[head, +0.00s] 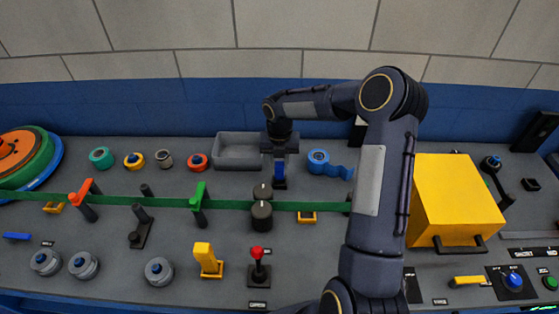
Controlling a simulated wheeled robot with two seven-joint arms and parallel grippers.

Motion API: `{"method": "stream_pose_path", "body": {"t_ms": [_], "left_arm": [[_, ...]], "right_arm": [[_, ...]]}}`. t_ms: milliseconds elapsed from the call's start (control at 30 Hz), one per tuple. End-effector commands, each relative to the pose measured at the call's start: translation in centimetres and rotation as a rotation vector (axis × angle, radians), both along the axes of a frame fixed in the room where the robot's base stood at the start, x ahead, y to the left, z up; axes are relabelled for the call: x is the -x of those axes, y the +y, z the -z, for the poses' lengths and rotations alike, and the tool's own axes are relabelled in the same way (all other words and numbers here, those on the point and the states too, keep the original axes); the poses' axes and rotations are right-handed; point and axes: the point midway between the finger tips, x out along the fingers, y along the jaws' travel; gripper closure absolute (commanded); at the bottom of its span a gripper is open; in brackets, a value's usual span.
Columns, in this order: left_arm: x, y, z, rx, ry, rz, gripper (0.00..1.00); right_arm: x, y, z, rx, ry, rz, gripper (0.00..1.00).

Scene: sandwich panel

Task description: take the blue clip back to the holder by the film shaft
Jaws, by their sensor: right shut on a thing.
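The blue clip (280,168) stands upright under my right gripper (280,152), between the grey bin and the blue roll in the head view. My right gripper points down and is shut on the clip's upper part. A small dark holder (280,185) is directly below the clip. I cannot tell whether the clip is seated in it or just above it. Which post is the film shaft is not clear. My left gripper is not in view.
A grey bin (238,152) is left of the clip and a blue roll (318,160) is right of it. A green band (165,202) runs in front past dark rollers (262,216). A yellow box (455,198) stands right of my arm.

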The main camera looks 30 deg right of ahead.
Motion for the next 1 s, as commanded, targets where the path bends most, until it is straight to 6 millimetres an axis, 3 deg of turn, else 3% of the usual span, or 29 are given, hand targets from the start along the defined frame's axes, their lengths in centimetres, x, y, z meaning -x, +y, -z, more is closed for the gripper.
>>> {"method": "stream_pose_path", "body": {"t_ms": [500, 1000], "left_arm": [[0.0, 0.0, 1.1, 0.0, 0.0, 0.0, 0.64], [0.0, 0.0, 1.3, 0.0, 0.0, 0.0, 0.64]], "right_arm": [[0.0, 0.0, 1.7, 0.001, 0.001, 0.0, 0.96], [0.0, 0.0, 2.0, 0.0, 0.0, 0.0, 0.96]]}}
